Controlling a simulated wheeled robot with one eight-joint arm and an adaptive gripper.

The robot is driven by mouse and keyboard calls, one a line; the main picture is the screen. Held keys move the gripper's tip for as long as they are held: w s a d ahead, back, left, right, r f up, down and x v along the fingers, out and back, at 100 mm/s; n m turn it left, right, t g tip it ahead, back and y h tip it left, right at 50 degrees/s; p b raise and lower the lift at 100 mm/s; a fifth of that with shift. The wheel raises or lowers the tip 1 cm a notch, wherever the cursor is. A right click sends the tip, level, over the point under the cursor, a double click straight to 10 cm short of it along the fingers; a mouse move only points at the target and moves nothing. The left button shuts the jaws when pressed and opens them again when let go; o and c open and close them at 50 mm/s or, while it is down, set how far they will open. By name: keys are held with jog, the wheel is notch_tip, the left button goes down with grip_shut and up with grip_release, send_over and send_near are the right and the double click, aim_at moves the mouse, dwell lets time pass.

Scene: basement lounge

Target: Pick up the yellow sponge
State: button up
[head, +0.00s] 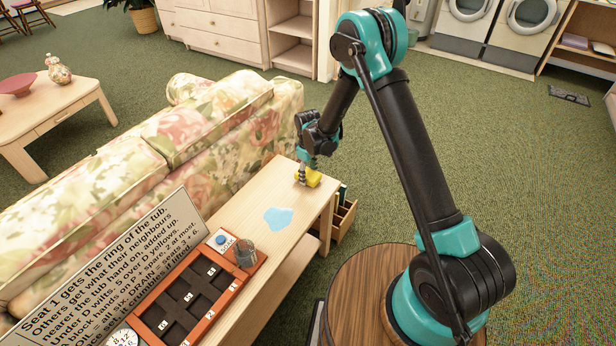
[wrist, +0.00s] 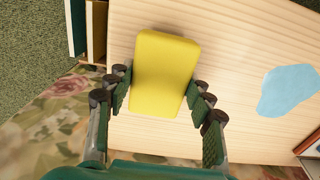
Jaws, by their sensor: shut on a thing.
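The yellow sponge (wrist: 164,75) is a rounded block at the far end of the light wood console table (wrist: 235,60). In the head view the sponge (head: 312,178) is partly covered by my gripper (head: 302,172). In the wrist view my gripper (wrist: 160,92) has one finger against each long side of the sponge, shut on it. The sponge is at or just above the tabletop; I cannot tell whether it touches the wood.
A pale blue puddle-like patch (head: 278,218) lies on the table. Nearer are an orange-brown tray (head: 258,262), a glass (head: 245,253) and a large text sign (head: 100,268). A floral sofa (head: 160,150) runs along the table's left side. Books (head: 343,195) stand in a low wooden holder beyond.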

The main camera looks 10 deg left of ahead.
aim_at(308, 174)
notch_tip(308, 174, up, 19)
dwell(0.4)
jog(key=shift+f, duration=0.1)
